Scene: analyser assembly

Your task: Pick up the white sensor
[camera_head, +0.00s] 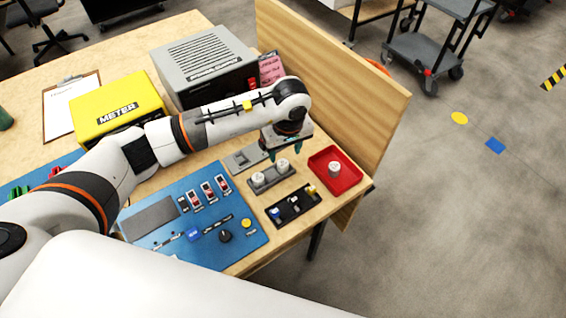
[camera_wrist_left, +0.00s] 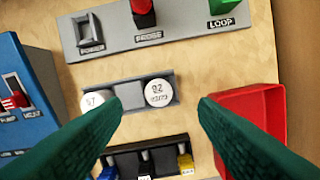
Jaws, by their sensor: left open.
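A grey holder (camera_head: 270,176) on the table carries two round white sensors. The right one (camera_head: 283,166) is marked O2 in the wrist view (camera_wrist_left: 158,92). The left one (camera_head: 257,180) also shows in the wrist view (camera_wrist_left: 95,102), partly behind a finger. Another white sensor (camera_head: 334,168) stands in the red tray (camera_head: 352,183); I cannot make it out in the wrist view. My left gripper (camera_head: 285,153) is open and empty above the holder. Its green fingers (camera_wrist_left: 160,108) are spread, with the O2 sensor showing between them. My right gripper is not in view.
A black block (camera_head: 291,207) with coloured parts lies nearer than the holder. The blue panel (camera_head: 245,195) lies to the left. A grey connector panel (camera_wrist_left: 180,39) lies beyond the holder. The yellow meter (camera_head: 118,108), grey instrument (camera_head: 205,62) and wooden wall (camera_head: 330,70) stand around.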

